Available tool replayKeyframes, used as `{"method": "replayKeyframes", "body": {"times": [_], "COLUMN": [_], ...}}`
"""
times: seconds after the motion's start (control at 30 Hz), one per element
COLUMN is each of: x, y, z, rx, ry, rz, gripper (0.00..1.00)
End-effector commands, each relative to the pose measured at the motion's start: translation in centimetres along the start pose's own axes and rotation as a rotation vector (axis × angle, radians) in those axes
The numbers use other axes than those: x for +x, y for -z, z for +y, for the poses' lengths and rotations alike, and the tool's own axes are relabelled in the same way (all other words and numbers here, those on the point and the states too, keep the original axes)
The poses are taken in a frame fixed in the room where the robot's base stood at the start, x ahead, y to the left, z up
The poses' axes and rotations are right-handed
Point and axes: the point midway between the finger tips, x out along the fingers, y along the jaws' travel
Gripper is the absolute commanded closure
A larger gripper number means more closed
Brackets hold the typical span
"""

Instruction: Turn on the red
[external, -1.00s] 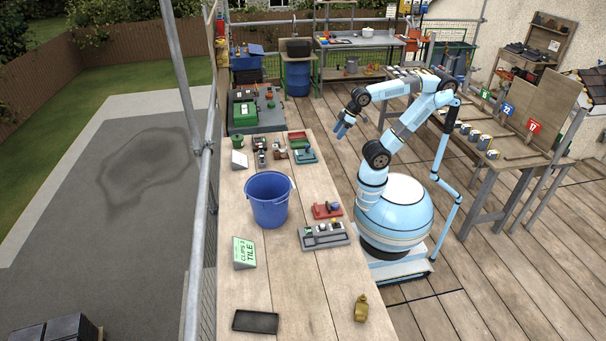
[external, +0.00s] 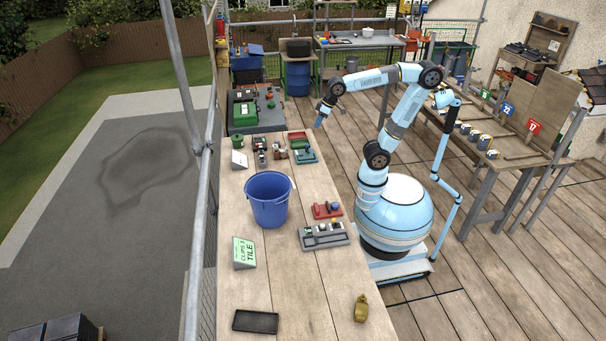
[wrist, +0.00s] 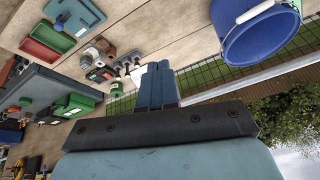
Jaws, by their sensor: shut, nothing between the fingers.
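A small red spot (external: 271,104) shows on the dark grey unit (external: 262,124) at the bench's far end; a red round part (wrist: 13,110) also shows on that unit in the wrist view. I cannot tell which red thing the task means. My gripper (external: 318,124) is above the far right edge of the bench, apart from these things. In the wrist view its fingers (wrist: 157,84) are together and empty.
The blue bucket (external: 268,203) stands mid-bench. Near the gripper are a teal device (external: 305,156), a red-and-green tray (wrist: 45,38) and a brown-grey device (wrist: 98,54). A grey tray (external: 324,236) and a green sign (external: 244,252) stand nearer. A railing (external: 201,190) runs along the left.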

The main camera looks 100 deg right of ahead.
Motion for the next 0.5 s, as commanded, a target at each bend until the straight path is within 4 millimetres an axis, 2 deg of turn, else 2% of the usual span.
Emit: {"method": "replayKeyframes", "body": {"times": [0.1, 0.5], "x": [0.8, 4.7], "y": [3.0, 12.2], "z": [0.6, 3.9], "rx": [0.078, 0.337], "ry": [-0.014, -0.054], "rz": [-0.018, -0.064], "gripper": [1.0, 1.0]}}
